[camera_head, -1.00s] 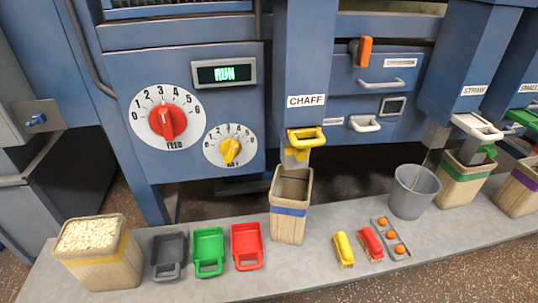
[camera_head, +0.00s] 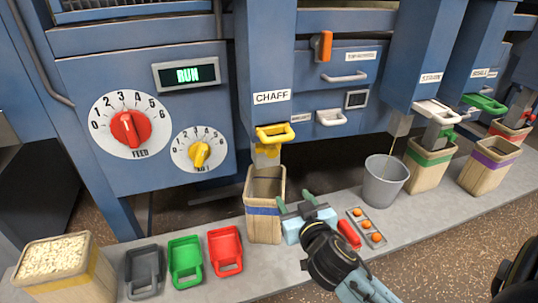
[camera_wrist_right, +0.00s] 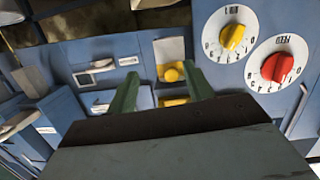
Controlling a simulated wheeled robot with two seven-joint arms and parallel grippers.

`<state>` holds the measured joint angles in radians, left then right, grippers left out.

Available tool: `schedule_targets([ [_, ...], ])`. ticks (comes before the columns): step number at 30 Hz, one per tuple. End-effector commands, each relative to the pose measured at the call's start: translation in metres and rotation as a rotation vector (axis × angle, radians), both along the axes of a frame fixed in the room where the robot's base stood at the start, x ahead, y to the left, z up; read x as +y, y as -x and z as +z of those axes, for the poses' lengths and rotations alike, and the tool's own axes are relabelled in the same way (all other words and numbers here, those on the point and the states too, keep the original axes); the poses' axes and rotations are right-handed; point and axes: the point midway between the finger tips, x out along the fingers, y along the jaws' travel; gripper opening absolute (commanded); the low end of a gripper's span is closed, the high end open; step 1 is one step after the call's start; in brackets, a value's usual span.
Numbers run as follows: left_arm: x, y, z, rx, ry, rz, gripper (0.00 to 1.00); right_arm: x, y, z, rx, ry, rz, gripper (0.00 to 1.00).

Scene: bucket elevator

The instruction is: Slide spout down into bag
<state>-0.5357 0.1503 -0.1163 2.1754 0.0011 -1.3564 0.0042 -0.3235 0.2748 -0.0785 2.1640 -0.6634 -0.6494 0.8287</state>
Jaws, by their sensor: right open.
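The chaff spout (camera_head: 267,153) hangs under the blue CHAFF chute with a yellow handle (camera_head: 277,134) on its front. Its lower end is at or just above the mouth of the wooden-looking bag with a blue band (camera_head: 262,225); I cannot tell if it reaches inside. My right gripper (camera_head: 296,203) is open and empty, low in front of the bag's right side, below the handle. The right wrist view looks upside down; there the yellow handle (camera_wrist_right: 172,102) shows between the open fingers of my right gripper (camera_wrist_right: 162,88), beyond them. My left gripper is not in view.
A grey bucket (camera_head: 387,181) and a tray with orange balls (camera_head: 367,228) stand right of my gripper. Grey, green and red scoops (camera_head: 225,250) and a filled bag (camera_head: 60,265) lie left. Other spouts with white and green handles hang at right.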

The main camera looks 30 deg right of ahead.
Motion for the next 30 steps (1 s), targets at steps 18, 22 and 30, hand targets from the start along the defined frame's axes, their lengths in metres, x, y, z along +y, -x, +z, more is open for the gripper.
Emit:
schedule_targets([
  [18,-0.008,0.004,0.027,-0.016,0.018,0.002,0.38,-0.01,-0.077,0.051,-0.195,-0.009,0.043,0.52],
  [22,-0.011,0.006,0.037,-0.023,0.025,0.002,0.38,-0.016,-0.099,0.05,-0.193,-0.009,0.041,0.52],
  [30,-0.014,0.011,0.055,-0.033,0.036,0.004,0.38,-0.023,-0.133,0.05,-0.192,-0.011,0.041,0.52],
])
